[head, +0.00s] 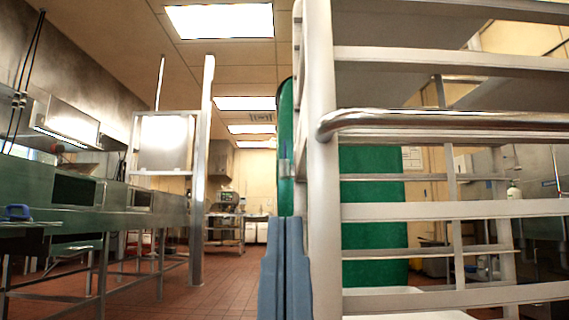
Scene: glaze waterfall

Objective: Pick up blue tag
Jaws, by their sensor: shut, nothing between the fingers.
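A small blue object (17,212) lies on the long metal counter (70,225) at the far left edge of the head view. It is small in the picture, and I cannot tell for sure that it is the blue tag. No other clear candidate for the tag shows. My gripper is not in the head view.
A large white metal rack (322,150) with several shelves fills the right side, close by. A blue-grey upright thing (285,275) stands at its left edge, with green panels (375,215) behind. The red tiled floor (220,285) is clear between counter and rack.

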